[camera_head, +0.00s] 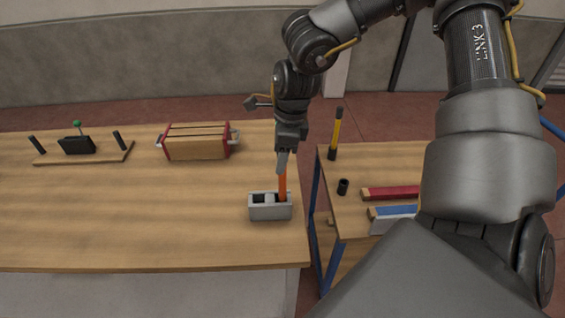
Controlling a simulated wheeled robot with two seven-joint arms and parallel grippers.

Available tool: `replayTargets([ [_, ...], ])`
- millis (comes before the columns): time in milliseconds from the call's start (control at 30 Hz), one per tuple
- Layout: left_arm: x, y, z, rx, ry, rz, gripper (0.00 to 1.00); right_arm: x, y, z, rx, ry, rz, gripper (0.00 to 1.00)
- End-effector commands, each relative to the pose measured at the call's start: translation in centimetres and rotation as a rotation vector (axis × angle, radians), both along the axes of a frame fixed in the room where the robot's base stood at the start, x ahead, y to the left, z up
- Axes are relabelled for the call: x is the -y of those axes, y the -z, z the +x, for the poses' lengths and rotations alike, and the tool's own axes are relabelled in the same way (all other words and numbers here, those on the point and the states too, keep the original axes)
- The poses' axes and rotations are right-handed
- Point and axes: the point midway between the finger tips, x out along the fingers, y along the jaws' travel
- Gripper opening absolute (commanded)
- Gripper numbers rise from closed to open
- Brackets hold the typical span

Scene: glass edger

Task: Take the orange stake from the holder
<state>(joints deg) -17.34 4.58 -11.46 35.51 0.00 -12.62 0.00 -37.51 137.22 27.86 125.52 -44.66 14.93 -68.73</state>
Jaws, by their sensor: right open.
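The orange stake (283,184) stands upright in the right compartment of a small grey holder (271,212) near the right edge of the wooden table. The holder's left compartment looks empty. My right gripper (283,162) points down directly over the stake, its fingertips at the stake's upper end. The gripper is open, and its fingers hide the stake's top. Whether the fingers touch the stake cannot be told. My left gripper is not in view.
The wooden table (120,220) is mostly clear. A red-ended wooden clamp block (197,142) and a rack with black pegs (80,153) stand at the back. A second table (385,153) at right holds a yellow-black tool (335,135), a black cup (343,187), and red and blue bars.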

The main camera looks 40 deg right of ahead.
Motion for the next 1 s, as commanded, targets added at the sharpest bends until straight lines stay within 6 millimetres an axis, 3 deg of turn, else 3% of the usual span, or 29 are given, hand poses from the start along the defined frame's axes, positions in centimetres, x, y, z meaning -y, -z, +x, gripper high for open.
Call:
replayTargets([
  [33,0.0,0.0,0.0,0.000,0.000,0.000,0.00,0.0,0.0,0.0,0.000,0.000,0.000,0.45],
  [400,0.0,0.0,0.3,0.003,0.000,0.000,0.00,0.0,0.0,0.0,0.000,0.000,0.000,0.00],
  [767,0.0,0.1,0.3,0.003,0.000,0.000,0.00,0.0,-0.3,0.1,0.002,0.000,-0.001,0.00],
  [1000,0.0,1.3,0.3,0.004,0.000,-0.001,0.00,0.0,-3.8,0.2,0.009,0.000,-0.002,0.00],
])
